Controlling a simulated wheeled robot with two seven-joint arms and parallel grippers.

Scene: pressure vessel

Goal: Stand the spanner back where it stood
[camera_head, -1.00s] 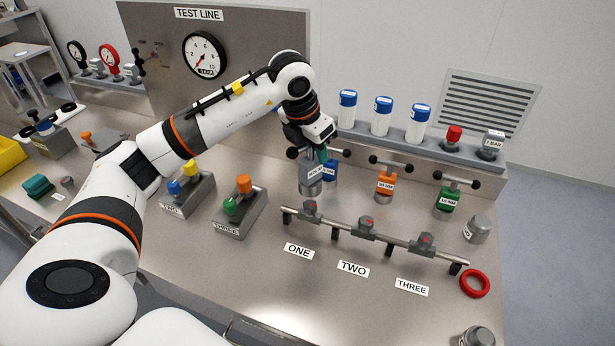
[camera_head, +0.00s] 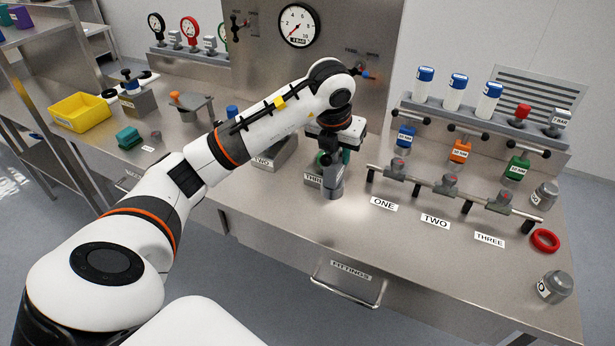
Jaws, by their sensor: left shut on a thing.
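My left gripper (camera_head: 338,134) is shut on a grey, upright, cylindrical tool (camera_head: 333,181), which I take to be the spanner. The gripper covers its upper end, where some teal shows. The tool hangs in front of the block labelled THREE (camera_head: 312,178) and hides part of it. I cannot tell whether its lower end touches the bench. Blue (camera_head: 405,138), orange (camera_head: 460,151) and green (camera_head: 516,170) T-handled pieces stand along the rack at the right. My right gripper is not in view.
A rail with grey clamps (camera_head: 448,186) stands right of the gripper, behind labels ONE, TWO and THREE. Block TWO (camera_head: 275,155) is close on the left. The bench front (camera_head: 300,225) is clear.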

